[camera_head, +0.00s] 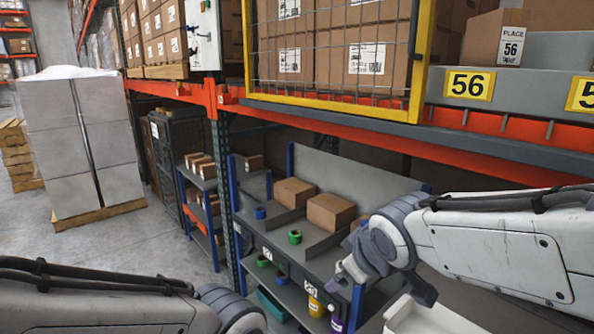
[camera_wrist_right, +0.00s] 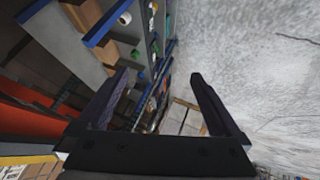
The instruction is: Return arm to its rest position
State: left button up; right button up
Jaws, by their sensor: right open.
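My right arm (camera_head: 490,240) comes in from the right in the head view and bends down at the wrist in front of the shelf unit. My right gripper (camera_wrist_right: 155,85) is open in the right wrist view, with its two dark fingers apart and nothing between them. In the head view the wrist points down and left, beside the shelf's right end. My left arm (camera_head: 100,305) lies along the bottom left of the head view. Its gripper is out of the picture.
A grey shelf unit (camera_head: 325,245) with blue posts holds brown boxes (camera_head: 330,212), green tape rolls (camera_head: 295,237) and bottles (camera_head: 316,305). An orange rack beam (camera_head: 490,130) and a yellow-framed mesh (camera_head: 335,100) stand above. A wrapped pallet load (camera_head: 85,140) is at left; floor before it is clear.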

jog(key=s+a+f+g, duration=0.2)
jog(key=s+f+g, duration=0.3)
jog(key=s, duration=0.6)
jog(key=s+a+f+g, duration=0.3)
jog(key=s+f, duration=0.3)
jog(key=s, duration=0.5)
jog(key=shift+m, duration=0.5)
jog(key=f+b, duration=0.5)
jog(key=shift+w+d, duration=0.15)
jog(key=shift+w, duration=0.1)
